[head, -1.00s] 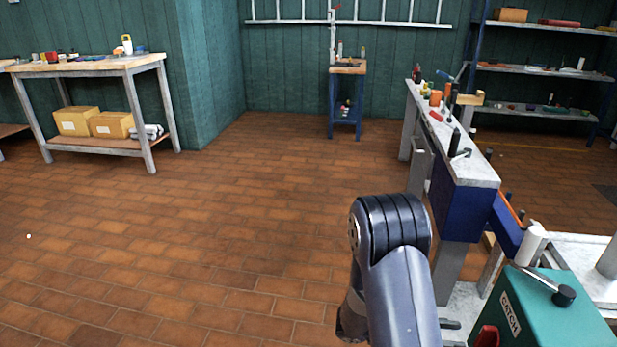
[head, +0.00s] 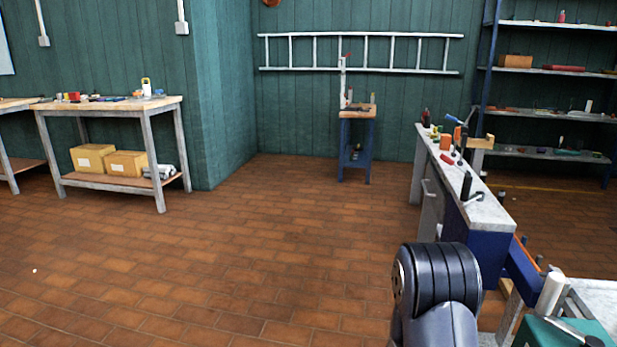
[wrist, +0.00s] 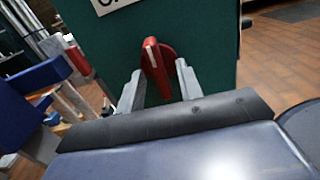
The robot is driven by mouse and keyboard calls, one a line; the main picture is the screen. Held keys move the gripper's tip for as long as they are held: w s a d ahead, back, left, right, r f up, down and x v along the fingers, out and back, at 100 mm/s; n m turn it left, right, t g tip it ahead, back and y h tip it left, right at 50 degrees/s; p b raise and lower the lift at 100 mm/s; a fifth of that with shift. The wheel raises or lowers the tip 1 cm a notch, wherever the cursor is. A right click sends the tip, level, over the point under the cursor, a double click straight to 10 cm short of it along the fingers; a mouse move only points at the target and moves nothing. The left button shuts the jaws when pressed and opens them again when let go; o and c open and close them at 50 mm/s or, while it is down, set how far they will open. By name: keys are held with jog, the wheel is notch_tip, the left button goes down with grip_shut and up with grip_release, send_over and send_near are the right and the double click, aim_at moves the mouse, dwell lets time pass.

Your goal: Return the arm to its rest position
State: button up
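My arm (head: 440,285) shows at the bottom of the head view, right of centre; my gripper is out of that view. In the wrist view my gripper (wrist: 159,70) has its two grey fingers apart. A red handle-like part (wrist: 157,62) shows in the gap between them, against a green panel (wrist: 205,50) with a partly cut-off white label. The fingers look clear of the red part, though the depth is hard to judge. No object is seen held.
A long narrow bench (head: 485,205) with tools stands right of my arm. The green box (head: 562,334) is at the bottom right. A workbench (head: 110,106) is at left and a small blue stand (head: 357,130) at the back. The brick floor (head: 200,270) at left is open.

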jog(key=w+a+n+p, duration=0.2)
jog(key=a+n+p, duration=0.1)
jog(key=a+n, duration=0.4)
jog(key=shift+s+v, duration=0.25)
jog(key=shift+v, duration=1.35)
dwell(0.7)
dwell(0.3)
